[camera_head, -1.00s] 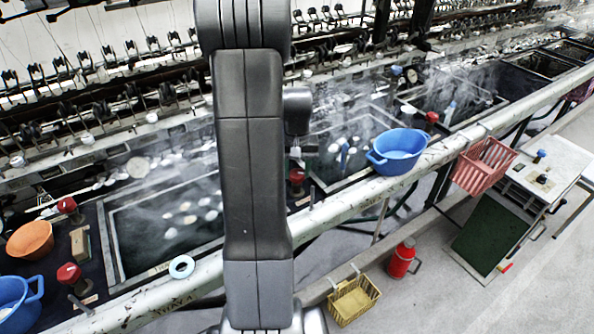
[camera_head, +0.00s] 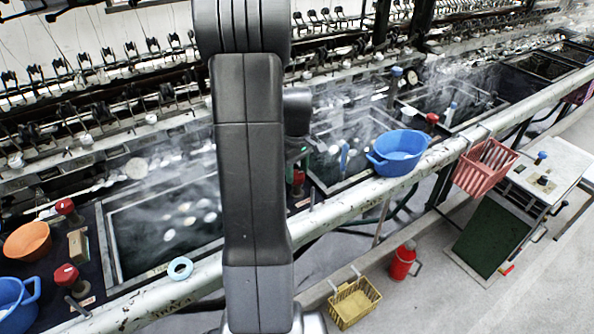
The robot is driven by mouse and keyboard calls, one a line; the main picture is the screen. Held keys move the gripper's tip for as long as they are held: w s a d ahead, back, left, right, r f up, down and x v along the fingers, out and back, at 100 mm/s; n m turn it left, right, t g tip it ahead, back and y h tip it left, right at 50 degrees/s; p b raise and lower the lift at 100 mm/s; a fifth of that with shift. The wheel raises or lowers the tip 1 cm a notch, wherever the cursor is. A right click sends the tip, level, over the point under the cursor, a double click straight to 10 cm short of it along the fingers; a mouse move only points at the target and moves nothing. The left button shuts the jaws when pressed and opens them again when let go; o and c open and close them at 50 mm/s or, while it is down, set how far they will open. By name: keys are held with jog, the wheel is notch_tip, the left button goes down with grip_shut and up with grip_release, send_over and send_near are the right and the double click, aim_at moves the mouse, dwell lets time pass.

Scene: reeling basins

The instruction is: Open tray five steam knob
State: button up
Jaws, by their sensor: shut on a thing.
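A red steam knob (camera_head: 298,178) stands at the near edge of the basins, just right of my upright dark arm. My gripper (camera_head: 299,163) shows only in part, just above this knob. It is shut on the knob, though the fingertips are small and partly hidden behind my arm. Other red knobs stand at the left (camera_head: 66,208), at the lower left (camera_head: 67,274) and at the right behind the blue basin (camera_head: 432,118). No tray number can be read on them.
A blue basin (camera_head: 400,148) sits on the pale front rail (camera_head: 345,207). A red basket (camera_head: 484,168) hangs to its right. An orange bowl (camera_head: 28,241) and a blue tub (camera_head: 16,303) are at the left. A yellow basket (camera_head: 353,302) and red flask (camera_head: 403,261) are below the rail.

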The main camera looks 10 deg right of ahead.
aim_at(297, 174)
dwell(0.5)
jog(key=o, duration=1)
jog(key=shift+c, duration=0.2)
notch_tip(297, 174, up, 14)
